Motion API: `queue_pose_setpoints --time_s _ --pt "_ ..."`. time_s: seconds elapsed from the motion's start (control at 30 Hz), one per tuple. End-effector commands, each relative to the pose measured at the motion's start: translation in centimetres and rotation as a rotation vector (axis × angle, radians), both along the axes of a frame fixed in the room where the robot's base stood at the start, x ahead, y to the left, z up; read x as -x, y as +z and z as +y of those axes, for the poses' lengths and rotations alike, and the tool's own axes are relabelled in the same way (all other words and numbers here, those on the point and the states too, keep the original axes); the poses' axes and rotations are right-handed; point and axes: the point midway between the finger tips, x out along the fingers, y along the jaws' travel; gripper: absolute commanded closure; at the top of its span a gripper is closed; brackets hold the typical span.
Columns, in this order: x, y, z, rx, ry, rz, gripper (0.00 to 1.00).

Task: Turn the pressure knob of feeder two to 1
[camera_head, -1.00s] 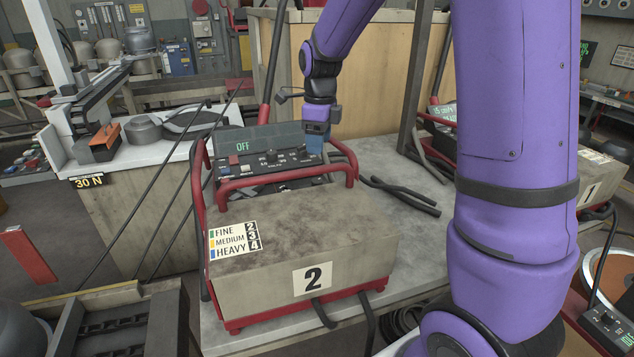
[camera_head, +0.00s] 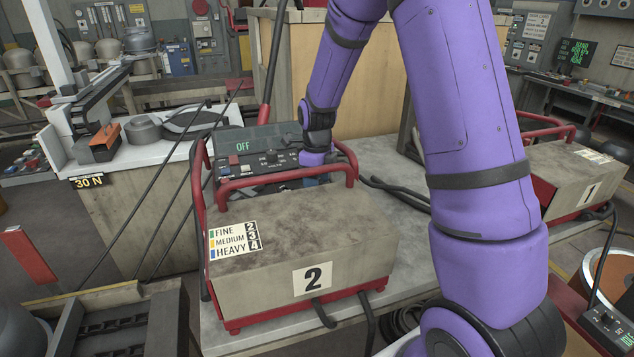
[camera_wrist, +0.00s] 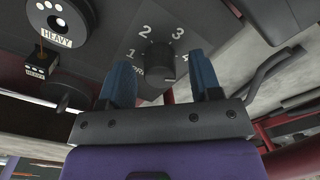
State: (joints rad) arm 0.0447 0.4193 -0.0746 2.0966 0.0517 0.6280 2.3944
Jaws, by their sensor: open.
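Feeder two (camera_head: 300,245) is a worn grey box in a red tubular frame, marked 2. Its control panel (camera_head: 262,165) is at the far side, and its display (camera_head: 242,147) reads OFF. In the wrist view, the dark round pressure knob (camera_wrist: 160,62) sits on a grey dial plate numbered 1 to 4. Where its pointer aims is unclear. My gripper (camera_wrist: 160,66) is open, with one blue finger on each side of the knob in the picture. I cannot tell whether they touch it. In the head view, my wrist hides the fingers and knob at the panel's right end.
The red front rail (camera_head: 275,178) crosses before the panel. In the wrist view, a large dark knob (camera_wrist: 60,22) and a smaller stem lie left of the dial, with HEAVY labels. Dark cables (camera_head: 395,190) lie on the bench to the right. Feeder one (camera_head: 575,170) stands farther right.

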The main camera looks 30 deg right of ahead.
Motion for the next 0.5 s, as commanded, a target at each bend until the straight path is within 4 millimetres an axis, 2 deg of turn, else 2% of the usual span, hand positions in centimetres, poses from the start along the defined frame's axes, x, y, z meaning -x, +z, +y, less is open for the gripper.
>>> queue_pose_setpoints --time_s 0.37,0.4,0.5 --pt "0.00 -0.69 0.01 0.000 0.001 0.000 0.42" --pt "0.00 -0.68 0.01 -0.001 0.001 -0.001 0.44" --pt "0.00 -0.68 0.01 -0.001 0.001 -0.001 0.67"
